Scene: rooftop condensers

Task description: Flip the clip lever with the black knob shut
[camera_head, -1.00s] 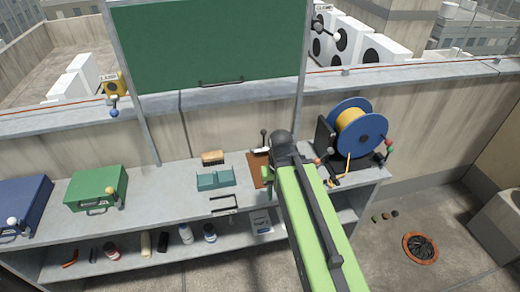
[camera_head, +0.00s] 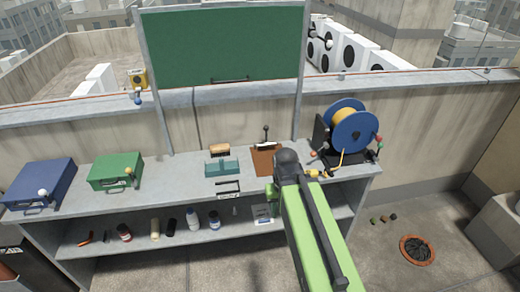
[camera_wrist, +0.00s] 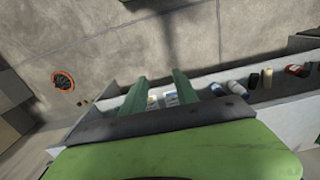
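The clip lever (camera_head: 266,133) with a black knob stands upright at the top of a brown clipboard (camera_head: 264,163) on the bench, in the head view. The clipboard's lower right part is hidden behind my arm. My gripper (camera_wrist: 160,78) shows in the wrist view with two green fingers apart and nothing seen between them. In the head view my arm reaches up from the bottom to just below the clipboard, and its fingers are mostly hidden. My gripper looks apart from the lever.
A cable reel (camera_head: 352,130) with several coloured knobs stands right of the clipboard. A brush (camera_head: 219,150) and teal holder (camera_head: 221,168) are to its left. Green (camera_head: 116,171) and blue (camera_head: 38,186) cases stand farther left.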

